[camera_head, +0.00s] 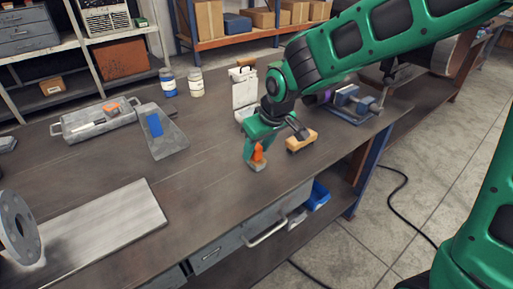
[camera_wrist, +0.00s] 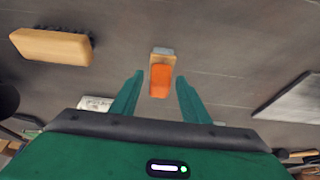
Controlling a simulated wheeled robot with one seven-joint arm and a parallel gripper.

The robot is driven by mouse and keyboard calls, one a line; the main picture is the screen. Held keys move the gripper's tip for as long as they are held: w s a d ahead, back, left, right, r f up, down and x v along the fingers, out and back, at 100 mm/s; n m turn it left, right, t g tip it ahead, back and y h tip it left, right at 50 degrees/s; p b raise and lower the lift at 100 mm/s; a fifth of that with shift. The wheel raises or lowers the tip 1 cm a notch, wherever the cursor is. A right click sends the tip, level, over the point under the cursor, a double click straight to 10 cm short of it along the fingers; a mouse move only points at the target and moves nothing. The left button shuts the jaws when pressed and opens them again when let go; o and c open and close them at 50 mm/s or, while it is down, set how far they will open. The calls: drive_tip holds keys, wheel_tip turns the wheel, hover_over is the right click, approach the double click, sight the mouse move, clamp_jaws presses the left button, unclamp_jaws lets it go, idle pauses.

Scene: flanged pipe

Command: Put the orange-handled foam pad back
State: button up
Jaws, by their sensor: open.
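The foam pad, a small tan and grey block with an orange handle (camera_head: 258,153), rests on the bench top near its front edge, below my gripper (camera_head: 257,147). In the wrist view the orange handle (camera_wrist: 160,81) shows between the two green fingers of my gripper (camera_wrist: 160,77). The fingers are open, with a gap on either side of the handle. The grey end of the pad (camera_wrist: 163,51) sticks out beyond the fingertips. I cannot tell how far down the fingers reach.
A tan block (camera_head: 301,141) lies just right of my gripper. A white stand (camera_head: 244,91) is behind it. A grey tray (camera_head: 72,128) holding tools, an orange one among them, lies at left, beside a grey wedge-shaped piece (camera_head: 168,147). A pale plate (camera_head: 95,225) lies front left.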

drive_tip(key=shift+r, duration=0.15)
drive_tip(key=v, duration=1.2)
drive_tip(key=s+d+f+m+g+h, duration=0.15)
drive_tip(key=s+d+m, duration=0.25)
drive_tip(key=d, duration=0.9)
drive_tip(key=s+d+f+m+h, duration=0.1)
drive_tip(key=s+d+f+m, duration=0.3)
drive_tip(key=d, duration=0.8)
drive_tip(key=s+d+f+m+g, duration=0.1)
drive_tip(key=s+d+m, duration=0.1)
drive_tip(key=s+d, duration=0.3)
drive_tip(key=s+d+f+m+g, duration=0.1)
drive_tip(key=s+d+m, duration=0.2)
drive_tip(key=s, duration=0.8)
drive_tip(key=shift+s+d, duration=0.35)
drive_tip(key=shift+d, duration=0.5)
